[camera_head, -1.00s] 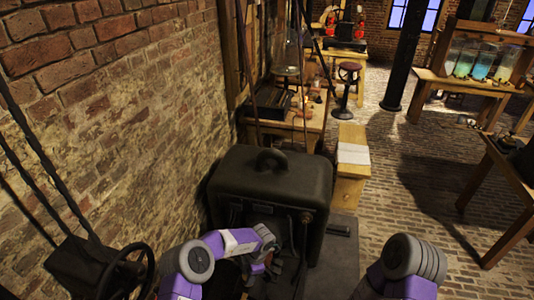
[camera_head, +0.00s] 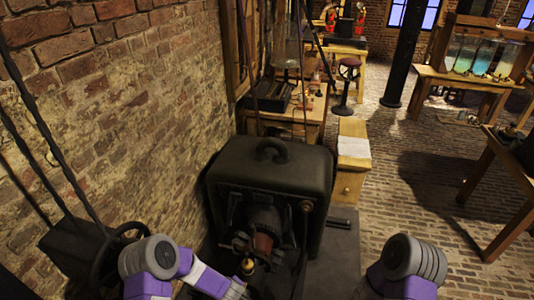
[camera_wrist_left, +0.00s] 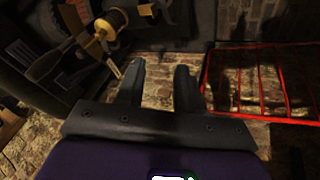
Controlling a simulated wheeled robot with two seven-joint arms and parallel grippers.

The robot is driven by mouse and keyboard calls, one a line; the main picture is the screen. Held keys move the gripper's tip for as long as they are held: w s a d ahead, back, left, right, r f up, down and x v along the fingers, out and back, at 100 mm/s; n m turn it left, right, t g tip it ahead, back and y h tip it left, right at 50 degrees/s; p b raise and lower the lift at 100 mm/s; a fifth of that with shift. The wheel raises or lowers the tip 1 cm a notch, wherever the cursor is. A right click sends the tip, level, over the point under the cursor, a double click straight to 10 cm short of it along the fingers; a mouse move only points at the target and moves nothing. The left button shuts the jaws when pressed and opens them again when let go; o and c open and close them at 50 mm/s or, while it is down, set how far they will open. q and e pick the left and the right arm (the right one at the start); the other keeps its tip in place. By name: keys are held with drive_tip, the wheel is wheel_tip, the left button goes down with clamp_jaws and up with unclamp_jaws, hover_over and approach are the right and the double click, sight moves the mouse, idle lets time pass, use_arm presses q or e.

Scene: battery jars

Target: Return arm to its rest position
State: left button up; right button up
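My left arm (camera_head: 165,262), purple and grey, is bent at the bottom of the head view, in front of a large dark boxy machine (camera_head: 268,170). Its gripper cannot be made out there. In the left wrist view my left gripper (camera_wrist_left: 158,75) has its two dark fingers apart with nothing between them. A brass-coloured knob (camera_wrist_left: 110,22) on the machine is ahead and left of the fingers, apart from them. My right arm (camera_head: 405,265) shows at the lower right of the head view; its gripper is out of the picture.
A brick wall (camera_head: 120,120) and a handwheel (camera_head: 110,262) are close on the left. A red wire rack (camera_wrist_left: 262,85) shows at right in the left wrist view. Glass jars (camera_head: 480,58) stand far right. Brick floor at right is partly free.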

wheel_tip(320, 180, down, 4)
drive_tip(key=b, duration=0.3)
drive_tip(key=shift+s, duration=0.1)
use_arm(q)
drive_tip(key=s+d+f+m+g+h, duration=0.1)
drive_tip(key=s+m, duration=0.3)
drive_tip(key=s, duration=0.6)
drive_tip(key=s+d+f+m+g+h, duration=0.1)
drive_tip(key=s+d+m+g+h, duration=0.1)
drive_tip(key=s, duration=0.9)
drive_tip(key=shift+s+f+m+g+h, duration=0.3)
drive_tip(key=shift+m+g+h, duration=0.5)
drive_tip(key=shift+m+h, duration=0.25)
use_arm(e)
drive_tip(key=shift+c, duration=0.3)
